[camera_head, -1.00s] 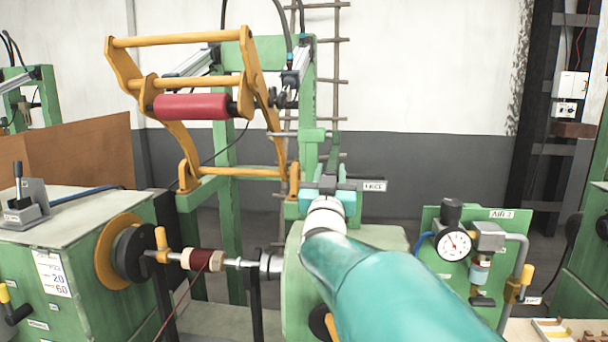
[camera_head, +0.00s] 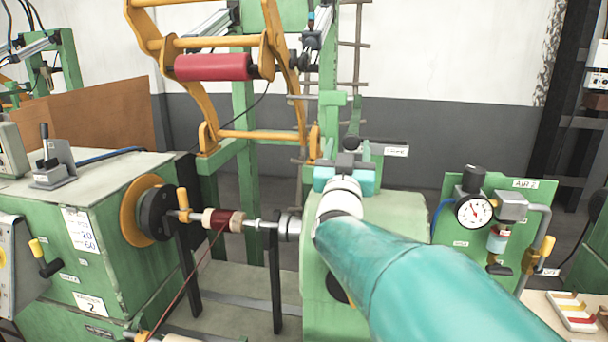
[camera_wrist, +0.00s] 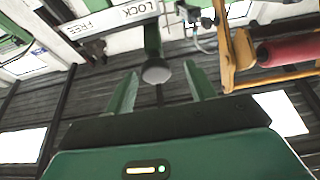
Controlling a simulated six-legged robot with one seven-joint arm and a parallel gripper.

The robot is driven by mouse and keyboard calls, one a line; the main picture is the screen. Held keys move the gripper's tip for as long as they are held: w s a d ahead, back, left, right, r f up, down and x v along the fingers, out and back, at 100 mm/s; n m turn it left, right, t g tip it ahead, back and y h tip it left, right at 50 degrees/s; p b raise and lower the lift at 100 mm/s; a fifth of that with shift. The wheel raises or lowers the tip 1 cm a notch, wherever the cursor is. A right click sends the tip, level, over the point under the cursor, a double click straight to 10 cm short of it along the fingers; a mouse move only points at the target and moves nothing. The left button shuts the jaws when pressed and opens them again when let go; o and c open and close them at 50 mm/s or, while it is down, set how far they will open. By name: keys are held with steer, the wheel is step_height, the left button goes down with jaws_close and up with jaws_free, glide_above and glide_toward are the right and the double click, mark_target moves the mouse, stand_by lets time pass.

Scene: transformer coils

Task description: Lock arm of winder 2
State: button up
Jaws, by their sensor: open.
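Winder 2 is the green machine (camera_head: 75,245) at left in the head view, with a numbered plate (camera_head: 90,304) on its front. A green lever with a dark round knob (camera_wrist: 157,73) shows in the wrist view. The knob appears between the two open green fingers of my gripper (camera_wrist: 161,88); contact cannot be told. A white plate (camera_wrist: 112,20) reading LOCK and FREE lies behind the lever, with LOCK nearer to it. In the head view my gripper (camera_head: 346,160) is over the green tailstock housing (camera_head: 395,215), and the dark knob (camera_head: 352,143) shows just past its fingers.
A yellow swing frame with a red roller (camera_head: 212,67) hangs behind the winder. A shaft with a wound coil (camera_head: 222,220) runs left of the housing. An air gauge panel (camera_head: 490,215) and a parts tray (camera_head: 575,312) stand at right.

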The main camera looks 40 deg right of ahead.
steer(key=v, duration=0.9)
steer(key=shift+s, duration=0.15)
steer(key=shift+a, duration=0.1)
steer(key=w+a+f+n+y, duration=0.3)
steer(key=a+f+n+y, duration=0.15)
steer(key=a+y, duration=0.3)
steer(key=w+a+f+n+y, duration=0.2)
steer(key=a+f+n+y, duration=0.1)
steer(key=a+f+y, duration=0.5)
steer(key=s+a+f+n+g+y, duration=0.1)
steer(key=s+a+f+n+g, duration=0.1)
steer(key=s+a+f+g, duration=0.5)
steer(key=s+a+g, duration=0.2)
steer(key=s+a, duration=0.1)
steer(key=s, duration=0.2)
steer(key=shift+s+f, duration=0.3)
steer(key=shift+f, duration=0.1)
steer(key=shift+y, duration=0.25)
steer(key=shift+c, duration=0.4)
